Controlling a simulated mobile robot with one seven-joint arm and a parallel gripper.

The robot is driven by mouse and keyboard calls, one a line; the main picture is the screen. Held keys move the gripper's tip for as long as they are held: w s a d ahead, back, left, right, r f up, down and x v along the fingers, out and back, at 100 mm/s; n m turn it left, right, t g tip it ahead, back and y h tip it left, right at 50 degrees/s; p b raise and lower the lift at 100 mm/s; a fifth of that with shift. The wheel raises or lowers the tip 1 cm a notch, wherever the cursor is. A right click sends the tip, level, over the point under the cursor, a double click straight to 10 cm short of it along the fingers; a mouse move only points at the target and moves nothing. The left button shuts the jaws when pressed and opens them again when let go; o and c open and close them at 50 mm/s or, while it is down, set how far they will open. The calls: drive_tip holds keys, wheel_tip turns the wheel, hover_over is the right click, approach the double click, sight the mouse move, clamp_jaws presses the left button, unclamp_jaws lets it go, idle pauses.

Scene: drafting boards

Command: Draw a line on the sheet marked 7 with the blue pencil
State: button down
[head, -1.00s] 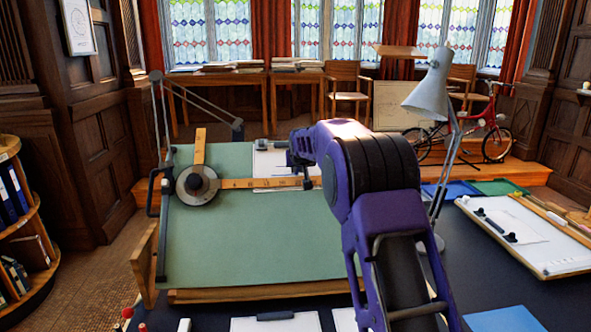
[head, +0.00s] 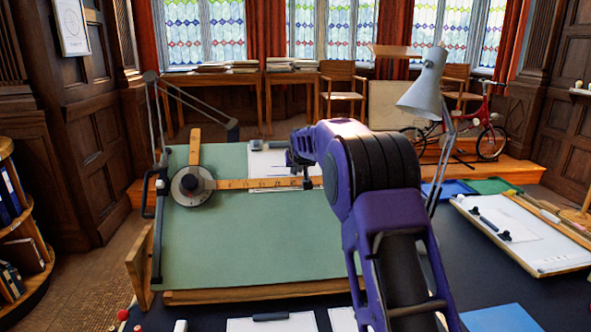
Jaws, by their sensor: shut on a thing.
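My gripper (head: 307,183) is small and dark at the end of my purple arm. It points down just at the wooden ruler, over the upper part of the green drafting board. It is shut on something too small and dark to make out. I cannot make out the blue pencil or its colour anywhere. A white sheet (head: 270,162) lies at the top of the green board (head: 240,235), partly hidden by my wrist. No number is legible on it, so I cannot tell whether it is the sheet marked 7. Whether anything touches the paper cannot be told.
A wooden ruler (head: 245,184) with a round drafting head (head: 192,186) crosses the board. A grey lamp (head: 425,92) stands right of my arm. A white board with a sheet (head: 510,228) lies at right. Another white sheet (head: 272,324) lies at the front edge.

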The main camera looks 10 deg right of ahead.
drive_tip(key=shift+d, duration=0.3)
drive_tip(key=shift+d, duration=0.3)
drive_tip(key=shift+d, duration=0.6)
idle(0.7)
drive_tip(key=shift+d, duration=0.3)
idle(0.4)
drive_tip(key=shift+w+r+b+v, duration=0.1)
drive_tip(key=shift+r+b+v, duration=0.1)
drive_tip(key=shift+v, duration=1.05)
drive_tip(key=shift+w+r+b+v, duration=0.1)
drive_tip(key=shift+b+v, duration=0.05)
drive_tip(key=shift+v, duration=1.1)
